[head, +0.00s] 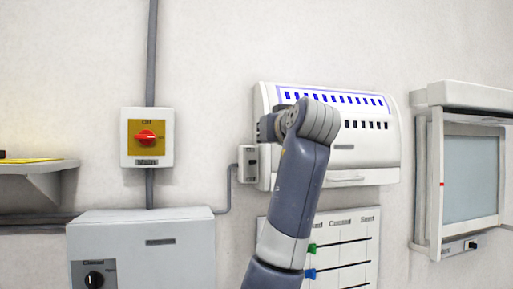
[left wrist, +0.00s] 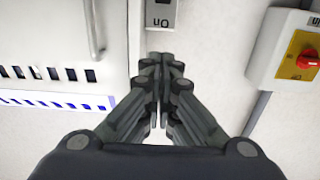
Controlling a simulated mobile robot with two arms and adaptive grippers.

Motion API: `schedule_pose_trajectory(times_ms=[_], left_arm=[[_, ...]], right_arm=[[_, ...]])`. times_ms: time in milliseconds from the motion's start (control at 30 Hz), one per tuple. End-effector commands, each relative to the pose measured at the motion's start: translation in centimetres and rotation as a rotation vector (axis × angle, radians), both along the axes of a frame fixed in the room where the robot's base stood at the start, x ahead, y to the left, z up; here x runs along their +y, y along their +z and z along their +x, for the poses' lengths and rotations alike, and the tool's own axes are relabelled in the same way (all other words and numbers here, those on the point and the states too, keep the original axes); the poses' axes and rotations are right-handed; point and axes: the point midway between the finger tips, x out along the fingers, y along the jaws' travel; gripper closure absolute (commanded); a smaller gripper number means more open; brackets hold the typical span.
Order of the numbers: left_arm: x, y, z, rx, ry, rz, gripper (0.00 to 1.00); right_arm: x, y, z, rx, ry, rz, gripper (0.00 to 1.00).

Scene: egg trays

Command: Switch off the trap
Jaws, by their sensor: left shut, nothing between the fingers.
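The trap (head: 352,150) is a white wall unit with a row of blue-lit slots in the head view. A small grey switch box (head: 248,164) is on the wall at its lower left. In the left wrist view the box (left wrist: 163,14) shows at the top edge, partly cut off, with an upside-down "On" label. My left gripper (left wrist: 161,58) is shut and empty, its fingertips beside the labelled end of the box in that picture; I cannot tell if they touch. In the head view my left arm hides the fingers and part of the trap. My right gripper is not in view.
A yellow isolator with a red knob (head: 146,136) is on the wall at left, above a grey cabinet (head: 190,222). A chart (head: 345,250) hangs below the trap. A framed window unit (head: 470,175) is at right.

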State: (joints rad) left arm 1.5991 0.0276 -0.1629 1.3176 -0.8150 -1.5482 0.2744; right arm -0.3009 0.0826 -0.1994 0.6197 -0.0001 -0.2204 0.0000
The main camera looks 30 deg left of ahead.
Motion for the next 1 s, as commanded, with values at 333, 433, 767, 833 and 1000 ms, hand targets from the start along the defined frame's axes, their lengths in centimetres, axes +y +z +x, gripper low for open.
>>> schedule_pose_trajectory(times_ms=[333,433,767,833,1000], left_arm=[[4.2,0.5,3.4,0.006,0.004,-0.001,1.0],[5.8,0.5,4.8,0.006,0.004,0.0,1.0],[7.0,-2.4,6.0,0.004,0.0,0.0,1.0],[6.8,-3.0,5.9,0.004,0.0,0.0,1.0],[6.6,-3.8,5.6,0.002,0.001,-0.001,1.0]], right_arm=[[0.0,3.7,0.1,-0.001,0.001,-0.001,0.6],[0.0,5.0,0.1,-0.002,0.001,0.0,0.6],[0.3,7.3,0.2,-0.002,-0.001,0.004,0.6],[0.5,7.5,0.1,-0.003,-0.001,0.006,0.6],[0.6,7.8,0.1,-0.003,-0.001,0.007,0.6]])
